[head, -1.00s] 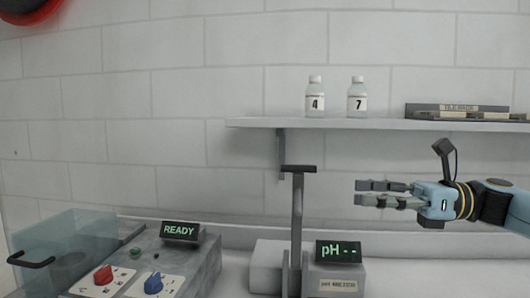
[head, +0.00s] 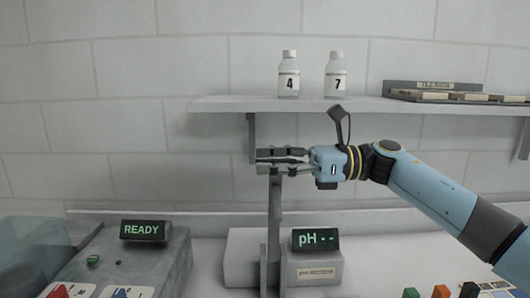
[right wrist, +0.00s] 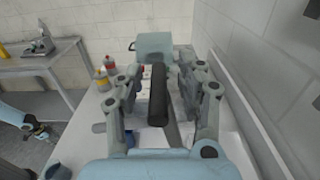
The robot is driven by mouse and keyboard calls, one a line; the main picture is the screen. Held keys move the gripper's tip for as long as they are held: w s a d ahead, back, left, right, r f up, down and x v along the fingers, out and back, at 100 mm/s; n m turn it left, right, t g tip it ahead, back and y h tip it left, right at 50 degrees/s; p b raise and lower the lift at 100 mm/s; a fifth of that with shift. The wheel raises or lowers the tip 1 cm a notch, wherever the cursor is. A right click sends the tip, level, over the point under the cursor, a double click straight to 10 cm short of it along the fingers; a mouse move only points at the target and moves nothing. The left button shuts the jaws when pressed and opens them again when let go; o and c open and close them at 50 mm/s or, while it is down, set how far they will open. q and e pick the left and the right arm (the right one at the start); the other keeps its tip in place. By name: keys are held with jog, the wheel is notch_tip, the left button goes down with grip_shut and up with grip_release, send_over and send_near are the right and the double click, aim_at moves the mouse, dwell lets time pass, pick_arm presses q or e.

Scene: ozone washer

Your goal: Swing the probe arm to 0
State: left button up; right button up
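The probe arm (head: 274,225) is a grey upright post beside the pH meter (head: 317,239), whose display reads "pH --". My right gripper (head: 270,162) is at the top of the post and hides its crossbar in the head view. In the right wrist view, the dark bar (right wrist: 157,95) lies lengthwise between the spread fingers of my right gripper (right wrist: 158,80). Gaps show beside the bar, so the gripper looks open around it. My left gripper (right wrist: 42,131) shows small at the left of the right wrist view; its opening is unclear.
A shelf (head: 330,104) above the gripper holds bottle 4 (head: 289,75), bottle 7 (head: 335,75) and a tray (head: 440,90). The washer panel with a READY display (head: 143,230) stands at left. Coloured blocks (head: 440,291) sit at lower right. The wall is close behind.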

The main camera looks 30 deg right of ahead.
jog(key=shift+w+a, duration=0.15)
jog(key=shift+a, duration=0.3)
jog(key=shift+c, duration=0.5)
grip_shut()
